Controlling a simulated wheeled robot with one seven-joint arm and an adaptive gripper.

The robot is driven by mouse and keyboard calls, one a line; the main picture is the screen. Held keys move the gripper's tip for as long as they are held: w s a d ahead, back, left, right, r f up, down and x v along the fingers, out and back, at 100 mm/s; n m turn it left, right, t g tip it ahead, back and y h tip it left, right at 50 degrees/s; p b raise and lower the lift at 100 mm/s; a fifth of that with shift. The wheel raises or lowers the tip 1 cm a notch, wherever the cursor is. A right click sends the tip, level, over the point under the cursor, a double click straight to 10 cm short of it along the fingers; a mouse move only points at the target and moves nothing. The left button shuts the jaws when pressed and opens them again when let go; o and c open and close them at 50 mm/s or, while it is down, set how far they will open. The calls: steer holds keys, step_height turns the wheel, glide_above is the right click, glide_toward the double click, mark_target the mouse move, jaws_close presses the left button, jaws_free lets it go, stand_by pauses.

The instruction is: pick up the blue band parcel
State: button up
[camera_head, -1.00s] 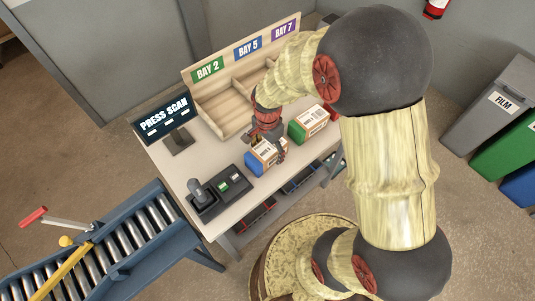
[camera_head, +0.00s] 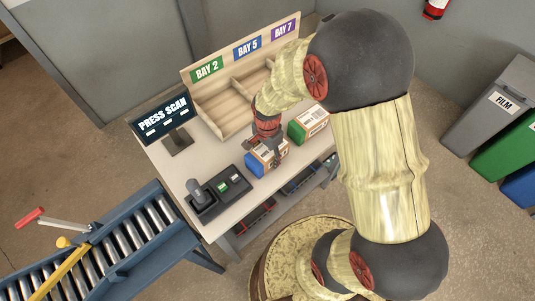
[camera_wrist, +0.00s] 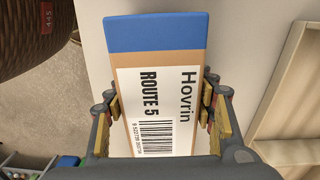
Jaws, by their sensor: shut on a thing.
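The blue band parcel (camera_head: 257,164) is a brown box with a blue end, on the bench near its front edge. In the wrist view the parcel (camera_wrist: 155,75) fills the middle, its white label reading "Hovrin" and "ROUTE 5" above a barcode. My gripper (camera_head: 269,150) is over it from above. In the wrist view my gripper (camera_wrist: 160,112) has a finger on each long side of the parcel, shut on it. I cannot tell whether the parcel is lifted off the bench.
A green band parcel (camera_head: 309,124) stands to the right on the bench. A sorting rack (camera_head: 222,103) with bays 2, 5 and 7 is behind. A "PRESS SCAN" screen (camera_head: 163,115) and a scanner unit (camera_head: 222,188) are to the left. A roller conveyor (camera_head: 110,250) lies at lower left.

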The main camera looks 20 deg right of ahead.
steer(key=c, duration=0.6)
steer(key=shift+c, duration=0.7)
